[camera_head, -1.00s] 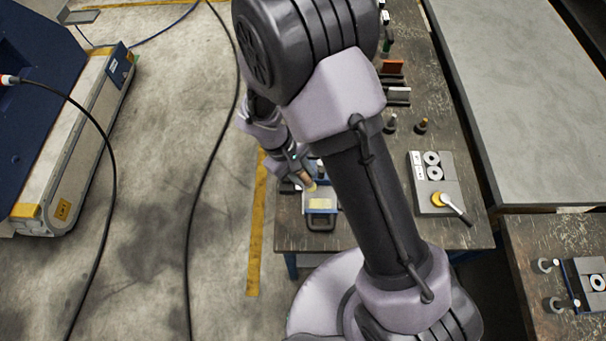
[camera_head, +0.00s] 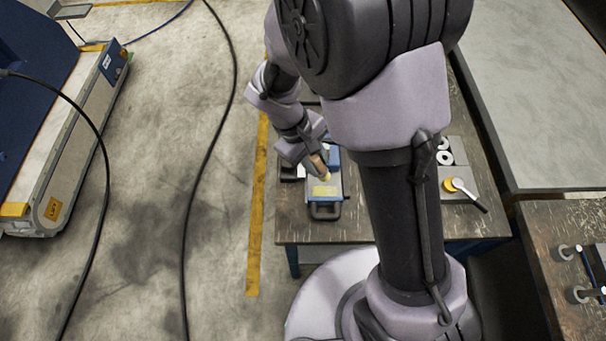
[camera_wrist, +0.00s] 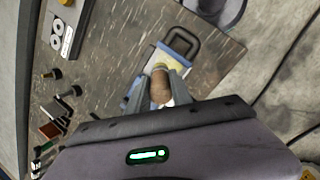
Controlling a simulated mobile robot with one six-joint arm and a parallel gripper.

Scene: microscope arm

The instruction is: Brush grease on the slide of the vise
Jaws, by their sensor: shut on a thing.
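The vise (camera_head: 324,207) is blue and grey with a black loop handle and lies near the front left of the worn workbench. A pale yellow patch (camera_head: 325,190) shows on its flat slide. My gripper (camera_head: 315,162) is shut on a brush with a brown wooden handle (camera_wrist: 160,88) and pale yellow bristles. In the head view the bristles (camera_head: 326,176) are over the slide, just behind the yellow patch; I cannot tell whether they touch. In the wrist view the blue vise (camera_wrist: 176,44) lies beyond the brush, partly hidden by it and my fingers.
A grey plate with rings and a yellow-hubbed lever (camera_head: 451,184) lies at the right of the workbench (camera_head: 290,222), partly behind my arm. Several small fixtures (camera_wrist: 60,110) stand at the left in the wrist view. A second bench (camera_head: 550,230) is at the right.

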